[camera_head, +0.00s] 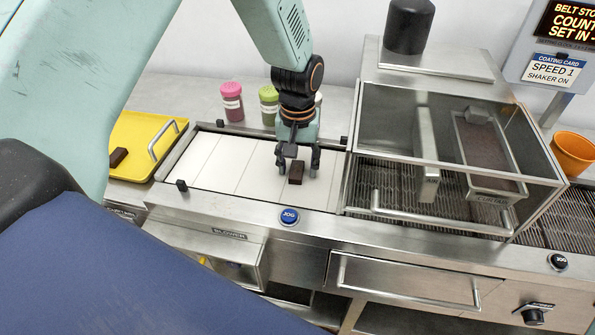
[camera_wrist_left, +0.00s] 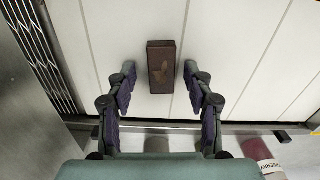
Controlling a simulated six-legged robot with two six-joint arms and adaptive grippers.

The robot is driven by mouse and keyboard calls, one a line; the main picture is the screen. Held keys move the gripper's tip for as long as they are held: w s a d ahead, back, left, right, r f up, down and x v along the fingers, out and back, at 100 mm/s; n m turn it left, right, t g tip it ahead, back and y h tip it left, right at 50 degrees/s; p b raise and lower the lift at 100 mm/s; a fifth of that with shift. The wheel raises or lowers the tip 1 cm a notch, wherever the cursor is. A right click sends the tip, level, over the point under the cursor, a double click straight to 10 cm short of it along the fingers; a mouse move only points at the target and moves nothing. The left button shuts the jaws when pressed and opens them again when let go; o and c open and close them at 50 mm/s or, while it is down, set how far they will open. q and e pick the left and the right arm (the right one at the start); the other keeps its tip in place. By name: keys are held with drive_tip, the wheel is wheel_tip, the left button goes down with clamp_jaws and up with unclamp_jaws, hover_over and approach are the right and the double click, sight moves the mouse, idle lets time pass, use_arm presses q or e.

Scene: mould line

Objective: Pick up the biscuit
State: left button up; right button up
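A dark brown rectangular biscuit (camera_head: 296,172) lies on the white belt (camera_head: 215,160), left of the glass-sided machine. In the left wrist view the biscuit (camera_wrist_left: 162,66) has a leaf-like mark on its top. My left gripper (camera_head: 298,168) is over the belt at the biscuit. In the left wrist view the left gripper (camera_wrist_left: 162,78) is open, one finger on each side of the biscuit's near end, with gaps between. Another brown biscuit (camera_head: 118,157) lies on the yellow tray (camera_head: 163,122) at the left. My right gripper is not seen.
Shaker jars, one pink-lidded (camera_head: 231,101) and one green-lidded (camera_head: 268,104), stand behind the belt. A blue jog button (camera_head: 289,216) is on the front edge. An orange cup (camera_head: 572,153) stands far right.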

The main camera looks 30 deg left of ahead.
use_arm(q)
drive_tip(key=shift+w+a+f, duration=0.15)
drive_tip(key=shift+a, duration=0.1)
drive_tip(key=c, duration=0.3)
drive_tip(key=shift+c, duration=0.7)
drive_tip(key=shift+s+d+r, duration=0.2)
drive_tip(key=shift+d, duration=0.05)
drive_tip(key=c, duration=0.4)
drive_tip(key=shift+w+a+f, duration=0.1)
